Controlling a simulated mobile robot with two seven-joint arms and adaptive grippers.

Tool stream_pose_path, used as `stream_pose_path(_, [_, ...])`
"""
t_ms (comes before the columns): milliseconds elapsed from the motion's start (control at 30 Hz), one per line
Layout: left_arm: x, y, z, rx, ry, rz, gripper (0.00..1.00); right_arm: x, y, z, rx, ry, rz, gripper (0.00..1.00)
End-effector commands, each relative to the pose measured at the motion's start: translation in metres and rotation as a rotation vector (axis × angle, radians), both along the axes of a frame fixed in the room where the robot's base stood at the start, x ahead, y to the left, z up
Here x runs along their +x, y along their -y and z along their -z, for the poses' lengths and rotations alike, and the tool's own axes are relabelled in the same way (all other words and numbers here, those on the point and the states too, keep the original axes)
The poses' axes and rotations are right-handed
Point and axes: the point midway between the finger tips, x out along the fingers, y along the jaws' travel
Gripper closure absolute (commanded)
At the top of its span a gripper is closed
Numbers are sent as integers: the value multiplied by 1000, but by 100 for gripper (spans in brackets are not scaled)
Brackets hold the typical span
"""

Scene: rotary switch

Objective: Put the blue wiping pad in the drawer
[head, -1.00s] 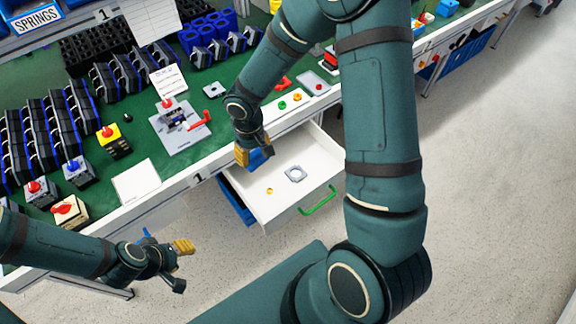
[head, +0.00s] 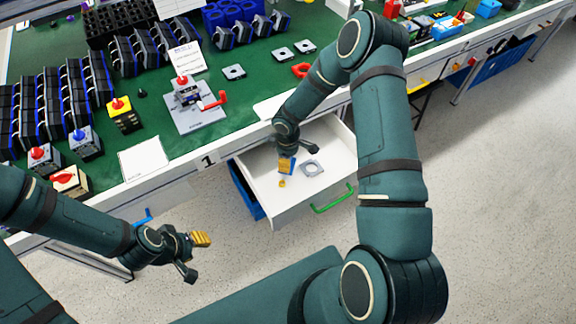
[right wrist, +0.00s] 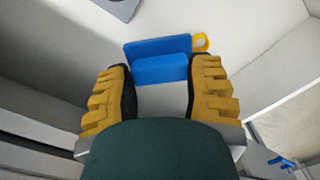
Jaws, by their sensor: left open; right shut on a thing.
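The blue wiping pad (right wrist: 160,68) is between the yellow fingers of my right gripper (right wrist: 165,85) in the right wrist view. In the head view my right gripper (head: 286,167) is low over the open white drawer (head: 262,166), shut on the pad, of which only a little blue shows. Whether the pad touches the drawer floor I cannot tell. The drawer has a green handle (head: 333,198). My left gripper (head: 196,257) is open and empty, in front of the bench at lower left.
The green bench top (head: 240,110) above holds switches, a fixture (head: 192,100), and racks of dark parts. A blue bin sits beside the drawer.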

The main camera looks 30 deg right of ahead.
Motion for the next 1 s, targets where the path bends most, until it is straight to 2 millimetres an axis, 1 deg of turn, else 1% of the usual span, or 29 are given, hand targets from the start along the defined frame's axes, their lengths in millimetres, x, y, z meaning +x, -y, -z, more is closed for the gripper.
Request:
stream_pose_path(67, [0,0,2,0,1,0,59,0,0,6,0,0,0,86])
stream_pose_path(300, [2,0,9,1,5,-1,59,0,0,36,0,-1,0,86])
stream_pose_path(567, [2,0,9,1,5,-1,59,0,0,37,0,0,1,86])
stream_pose_path(700, [3,0,13,1,6,-1,59,0,0,41,0,0,0,86])
stream_pose_path(733, [3,0,13,1,6,-1,59,0,0,40,0,0,0,36])
stream_pose_path(767, [3,0,12,1,6,-1,59,0,0,40,0,0,0,26])
stream_pose_path(800, [2,0,12,1,6,-1,59,0,0,40,0,0,0,23])
stream_pose_path(1000, [2,0,12,1,6,-1,59,0,0,40,0,0,0,23])
